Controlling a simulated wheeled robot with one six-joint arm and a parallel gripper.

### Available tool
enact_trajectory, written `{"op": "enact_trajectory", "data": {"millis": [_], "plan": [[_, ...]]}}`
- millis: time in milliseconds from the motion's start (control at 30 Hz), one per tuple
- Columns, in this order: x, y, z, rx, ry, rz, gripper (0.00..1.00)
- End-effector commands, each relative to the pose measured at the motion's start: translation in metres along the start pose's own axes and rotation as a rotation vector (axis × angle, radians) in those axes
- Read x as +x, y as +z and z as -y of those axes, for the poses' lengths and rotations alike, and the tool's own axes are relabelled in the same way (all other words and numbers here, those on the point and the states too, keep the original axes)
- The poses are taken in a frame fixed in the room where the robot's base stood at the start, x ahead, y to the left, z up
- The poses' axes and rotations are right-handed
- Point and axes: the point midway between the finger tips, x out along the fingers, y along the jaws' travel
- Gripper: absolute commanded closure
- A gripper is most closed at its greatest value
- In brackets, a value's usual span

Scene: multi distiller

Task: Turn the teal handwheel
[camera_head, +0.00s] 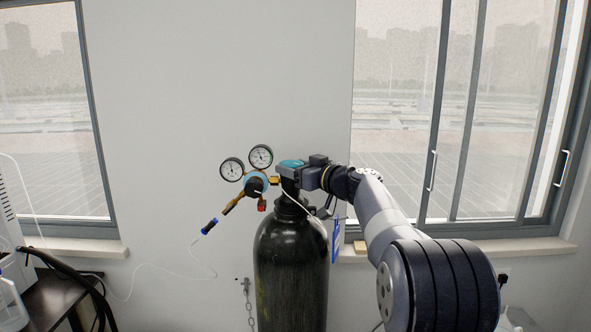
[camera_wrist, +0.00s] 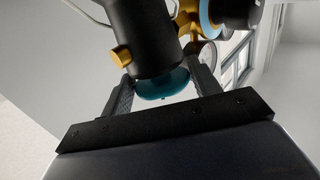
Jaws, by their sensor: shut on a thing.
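The teal handwheel (camera_head: 291,163) sits on top of the valve of a tall black gas cylinder (camera_head: 291,265). In the wrist view the handwheel (camera_wrist: 163,84) shows as a teal disc under the dark valve body (camera_wrist: 143,40). My gripper (camera_head: 290,172) reaches in from the right at the cylinder's top. In the wrist view its two fingers (camera_wrist: 163,88) lie on either side of the handwheel and are shut on it. The finger pads' contact faces are partly hidden.
A regulator (camera_head: 255,186) with two round gauges (camera_head: 246,163) sticks out left of the valve. A thin hose (camera_head: 180,265) runs left from it. A chain (camera_head: 248,300) hangs beside the cylinder. A blue tag (camera_head: 336,240) hangs at its right. The wall behind is bare.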

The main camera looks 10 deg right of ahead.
Motion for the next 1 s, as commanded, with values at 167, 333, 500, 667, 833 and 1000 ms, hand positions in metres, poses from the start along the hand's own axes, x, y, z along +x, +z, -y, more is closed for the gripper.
{"op": "enact_trajectory", "data": {"millis": [167,333,500,667,833,1000], "plan": [[0.001,0.005,0.002,-0.002,0.044,0.002,0.64],[0.001,0.007,0.004,-0.002,0.130,0.001,0.64],[0.002,0.004,0.006,0.000,0.250,0.002,0.64],[0.003,0.001,0.007,0.002,0.363,0.005,0.64],[0.003,-0.002,0.008,0.004,0.457,0.006,0.64],[0.004,-0.003,0.008,0.006,0.533,0.007,0.64]]}}
